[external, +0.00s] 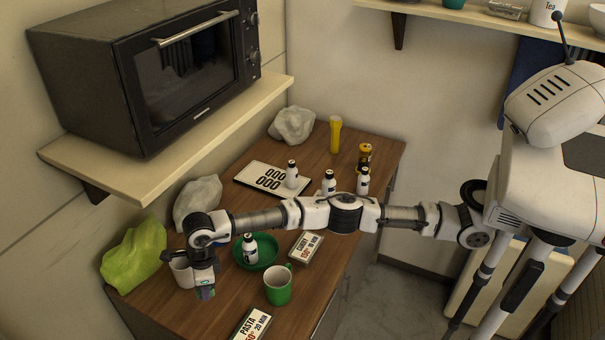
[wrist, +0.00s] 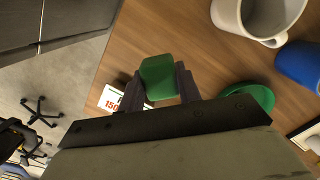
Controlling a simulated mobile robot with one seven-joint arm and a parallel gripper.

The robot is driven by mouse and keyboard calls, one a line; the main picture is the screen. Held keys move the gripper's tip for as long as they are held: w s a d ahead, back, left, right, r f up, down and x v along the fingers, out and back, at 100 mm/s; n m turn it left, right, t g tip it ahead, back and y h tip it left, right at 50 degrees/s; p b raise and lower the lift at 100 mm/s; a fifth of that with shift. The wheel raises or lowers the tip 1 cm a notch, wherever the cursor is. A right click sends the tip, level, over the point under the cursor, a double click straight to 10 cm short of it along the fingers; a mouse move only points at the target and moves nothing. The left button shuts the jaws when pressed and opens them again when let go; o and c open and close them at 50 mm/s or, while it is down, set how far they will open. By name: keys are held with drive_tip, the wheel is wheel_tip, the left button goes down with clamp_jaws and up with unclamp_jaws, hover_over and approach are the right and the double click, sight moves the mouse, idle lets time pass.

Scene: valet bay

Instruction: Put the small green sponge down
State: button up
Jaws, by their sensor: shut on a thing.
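My gripper (wrist: 158,84) is shut on the small green sponge (wrist: 158,72). The block sits between its two dark fingers in the wrist view, with wood countertop below and around it. The sponge is hardly discernible there among the fingers. Whether it touches the counter I cannot tell.
A green dish (external: 273,262) bearing a bottle (external: 250,249), a green mug (external: 278,288) and sign cards (external: 305,248) are right of my gripper. A crumpled green bag (external: 133,255) is left. The wrist view also shows a blue mug (wrist: 301,64) and the counter edge.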

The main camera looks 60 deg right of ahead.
sight(214, 308)
wheel_tip(214, 308, down, 10)
drive_tip(key=p, duration=0.3)
drive_tip(key=shift+r, duration=0.2)
drive_tip(key=shift+f, duration=0.1)
drive_tip(key=o, duration=0.9)
drive_tip(key=shift+o, duration=0.2)
